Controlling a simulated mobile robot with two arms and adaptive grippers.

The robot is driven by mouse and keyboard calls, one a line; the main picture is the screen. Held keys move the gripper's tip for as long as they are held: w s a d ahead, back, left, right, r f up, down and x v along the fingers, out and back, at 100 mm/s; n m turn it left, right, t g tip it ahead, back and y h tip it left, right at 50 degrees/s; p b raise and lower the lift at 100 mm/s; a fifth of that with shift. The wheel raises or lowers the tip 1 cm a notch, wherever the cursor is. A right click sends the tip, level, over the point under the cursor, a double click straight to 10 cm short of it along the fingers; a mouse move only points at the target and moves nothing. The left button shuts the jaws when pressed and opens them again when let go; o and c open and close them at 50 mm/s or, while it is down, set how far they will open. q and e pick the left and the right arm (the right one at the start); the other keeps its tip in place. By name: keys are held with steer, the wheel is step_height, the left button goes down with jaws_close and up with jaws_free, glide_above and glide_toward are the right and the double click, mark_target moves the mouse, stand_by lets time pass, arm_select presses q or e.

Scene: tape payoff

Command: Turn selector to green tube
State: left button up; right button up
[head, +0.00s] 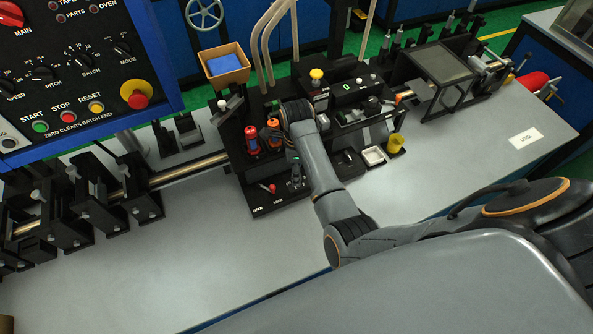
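A black machine block stands mid-bench, and my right arm reaches over it from the right. The wrist bends down at the block, and my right gripper (272,134) seems to be at its left part, dark against dark; its fingers cannot be made out. A red cylinder (252,139) stands just left of it. I cannot clearly identify the selector or a green tube; the wrist may hide them. A small lever with a red knob (272,187) is on the block's front plate. A green digit display (347,87) is at the back. My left gripper is not in view.
A control panel (75,75) with knobs and a red mushroom button (136,95) fills the upper left. An open box (224,64) with blue contents is behind the block. A yellow cup (395,144) stands right of my forearm. The bench front (170,270) is clear.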

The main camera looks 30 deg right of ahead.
steer(key=shift+f, duration=1.05)
jaws_close()
